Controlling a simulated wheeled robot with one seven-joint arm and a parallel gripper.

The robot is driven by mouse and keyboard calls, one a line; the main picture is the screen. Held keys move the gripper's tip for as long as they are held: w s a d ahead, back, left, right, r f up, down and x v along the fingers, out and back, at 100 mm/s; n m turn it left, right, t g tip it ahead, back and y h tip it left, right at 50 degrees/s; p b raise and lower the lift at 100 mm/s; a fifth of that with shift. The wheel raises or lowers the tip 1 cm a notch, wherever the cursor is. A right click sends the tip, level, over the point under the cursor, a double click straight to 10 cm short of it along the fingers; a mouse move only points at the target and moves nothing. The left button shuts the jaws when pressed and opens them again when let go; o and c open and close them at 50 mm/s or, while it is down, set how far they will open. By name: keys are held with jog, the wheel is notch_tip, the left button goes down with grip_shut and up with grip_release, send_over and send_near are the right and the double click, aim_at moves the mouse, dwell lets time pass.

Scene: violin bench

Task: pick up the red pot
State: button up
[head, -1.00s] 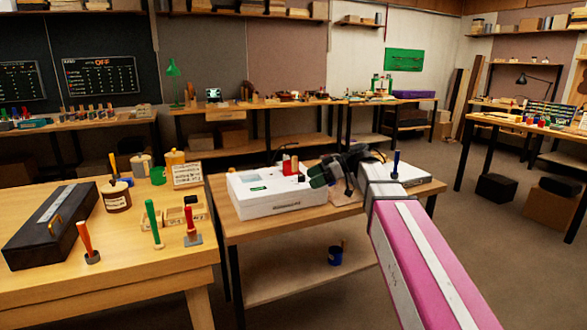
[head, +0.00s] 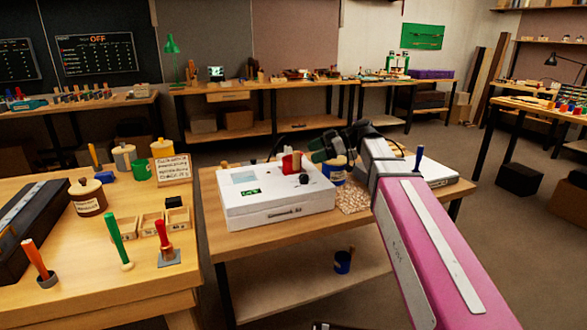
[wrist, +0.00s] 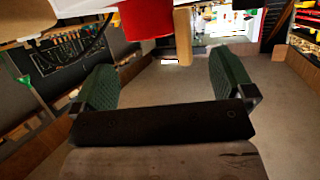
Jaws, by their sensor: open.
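The red pot (head: 287,164) appears as a small red shape with a pale part beside it, on top of the white case (head: 275,205) in the head view. In the wrist view a red object (wrist: 147,18), likely the same pot, is cut off by the top edge. My gripper (head: 318,150) is just right of the pot in the head view, and I cannot tell the exact gap. In the wrist view my gripper (wrist: 163,70) has its two green fingers spread wide, with nothing between them.
A blue pot (head: 337,172) with a yellow lid stands right of the case, beneath my gripper. A flat grey-white case (head: 432,172) lies further right. The left bench holds upright-handled tools, a brown jar (head: 88,199) and small wooden trays (head: 150,224). A blue cup (head: 343,262) sits on the lower shelf.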

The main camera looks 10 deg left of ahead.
aim_at(284, 165)
jog(key=x, duration=0.8)
jog(key=shift+f, duration=0.35)
jog(key=shift+w, duration=0.1)
jog(key=c, duration=0.8)
